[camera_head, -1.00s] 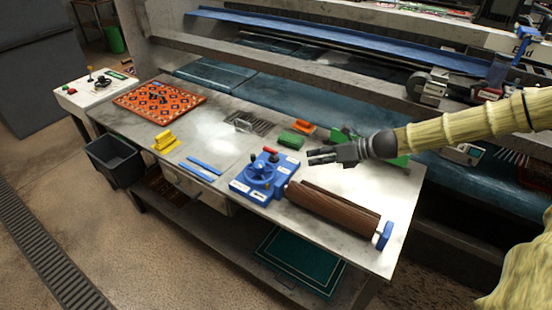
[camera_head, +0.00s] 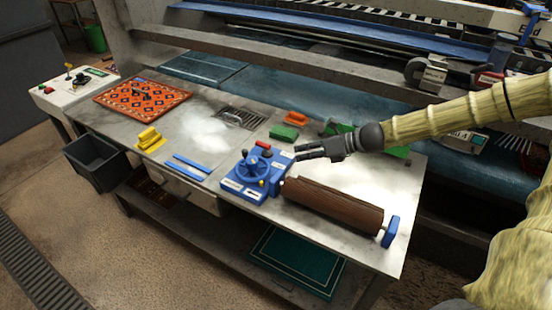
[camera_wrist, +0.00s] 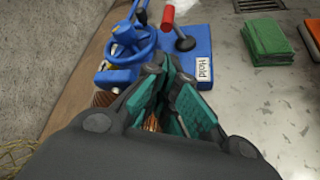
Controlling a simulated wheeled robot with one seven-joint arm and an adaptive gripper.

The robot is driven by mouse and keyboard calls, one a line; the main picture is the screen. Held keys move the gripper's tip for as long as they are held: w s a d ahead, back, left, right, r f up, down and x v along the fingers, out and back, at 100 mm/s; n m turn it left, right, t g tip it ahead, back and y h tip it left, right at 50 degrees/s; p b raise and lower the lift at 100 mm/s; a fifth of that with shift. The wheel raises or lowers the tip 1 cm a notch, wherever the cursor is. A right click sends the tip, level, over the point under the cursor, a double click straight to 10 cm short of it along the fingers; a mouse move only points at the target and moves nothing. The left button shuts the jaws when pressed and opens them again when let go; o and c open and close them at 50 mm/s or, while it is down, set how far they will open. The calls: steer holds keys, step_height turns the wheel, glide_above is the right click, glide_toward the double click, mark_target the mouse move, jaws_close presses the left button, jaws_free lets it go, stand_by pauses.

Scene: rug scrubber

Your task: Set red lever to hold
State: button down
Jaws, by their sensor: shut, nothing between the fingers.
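The blue control unit (camera_head: 240,187) sits on the metal table, with a blue handwheel (camera_head: 251,170) on top. The red lever (camera_head: 263,145) stands at its back; its red grip shows in the wrist view (camera_wrist: 167,17). A white label reading "Hold" (camera_wrist: 203,69) is at the unit's right edge in the wrist view. My gripper (camera_head: 297,153) is right of the unit, apart from the red lever. In the wrist view my gripper (camera_wrist: 166,72) has its fingers shut and empty, below the lever and near the label.
A brown roller (camera_head: 333,204) lies right of the unit. Blue strips (camera_head: 188,167), a yellow scrubber (camera_head: 149,138) and a patterned rug (camera_head: 143,98) lie to the left. The table's middle is bare around a drain grate (camera_head: 243,116).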

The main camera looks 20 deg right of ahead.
mark_target(276, 166)
steer(key=shift+a+f, duration=0.1)
steer(key=shift+x, duration=4.75)
